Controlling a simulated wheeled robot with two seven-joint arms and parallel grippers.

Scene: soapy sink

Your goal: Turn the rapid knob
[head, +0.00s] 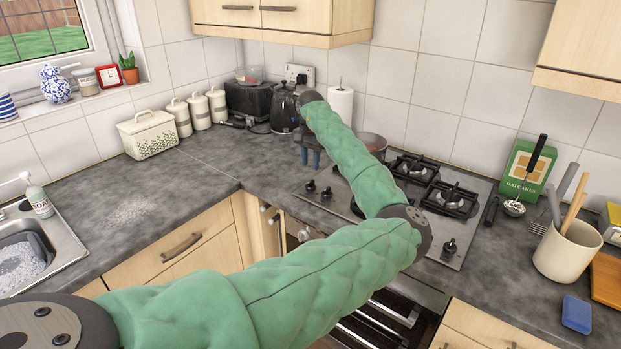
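The gas hob (345,208) is set into the grey worktop. Two black control knobs, the left one (311,186) and the one beside it (326,193), show at its front left. Another black knob (449,247) stands at its front right. My arm hides the stretch between, and I cannot tell which knob is the rapid one. My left gripper (310,157) points down above the hob's left end, behind and above the two left knobs and apart from them. Its two dark fingers look spread with nothing between them. My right gripper is out of view.
A black kettle (284,108) and a paper towel roll (340,104) stand behind the gripper. A pan (372,142) sits at the hob's back left. A utensil pot (567,250) and blue sponge (577,314) are at right. The left worktop (180,190) is mostly clear.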

